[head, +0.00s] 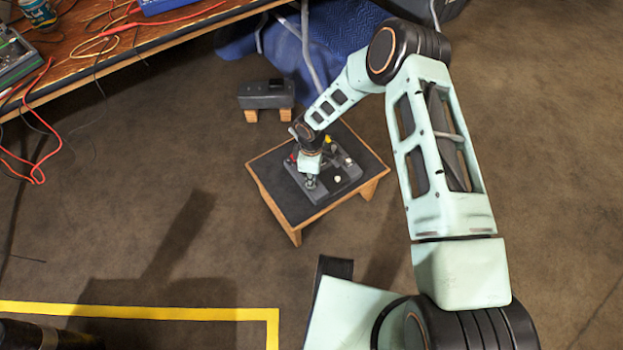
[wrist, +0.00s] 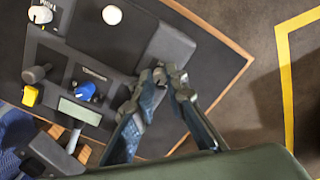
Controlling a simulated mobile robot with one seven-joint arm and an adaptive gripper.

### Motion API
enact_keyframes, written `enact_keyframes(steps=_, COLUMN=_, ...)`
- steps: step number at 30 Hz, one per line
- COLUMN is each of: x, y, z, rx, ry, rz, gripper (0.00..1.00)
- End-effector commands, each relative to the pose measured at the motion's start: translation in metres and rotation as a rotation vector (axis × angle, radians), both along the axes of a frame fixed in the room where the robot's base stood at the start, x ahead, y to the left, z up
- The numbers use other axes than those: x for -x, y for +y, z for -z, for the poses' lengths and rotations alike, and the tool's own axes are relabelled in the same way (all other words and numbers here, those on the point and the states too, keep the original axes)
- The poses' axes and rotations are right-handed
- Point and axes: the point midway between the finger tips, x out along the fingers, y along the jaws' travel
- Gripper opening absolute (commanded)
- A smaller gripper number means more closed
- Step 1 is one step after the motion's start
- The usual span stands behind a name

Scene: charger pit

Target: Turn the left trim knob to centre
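A dark control box (head: 345,187) lies on a small low table. In the wrist view the box (wrist: 120,52) shows a white round knob (wrist: 112,15), a blue knob (wrist: 86,91), a yellow knob (wrist: 30,95) and a grey knob or lever (wrist: 37,73). My gripper (wrist: 160,78) has its two fingertips close together at the box's edge, around or just above a small grey part. The fingers mostly hide that part, so contact is unclear. In the head view my gripper (head: 309,178) is low over the box's near left side. Which control is the left trim knob cannot be read.
The small table (head: 275,195) has a wooden edge and open floor around it. A grey device on wooden blocks (head: 266,95) stands behind it. A workbench (head: 120,45) with loose cables is at upper left. A blue quilted cloth (head: 345,35) lies behind. Yellow tape (head: 150,312) marks the floor.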

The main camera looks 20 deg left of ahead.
Motion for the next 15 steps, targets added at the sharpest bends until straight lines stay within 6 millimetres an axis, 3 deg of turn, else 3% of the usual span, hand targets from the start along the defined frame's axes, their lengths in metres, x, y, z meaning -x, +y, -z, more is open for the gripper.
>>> enact_keyframes(steps=11, x=0.000, y=0.000, z=-0.001, rx=-0.001, ry=-0.001, rz=0.000, gripper=0.20)
enact_keyframes(steps=15, x=-0.001, y=0.001, z=-0.011, rx=-0.001, ry=-0.002, rz=0.000, gripper=0.20)
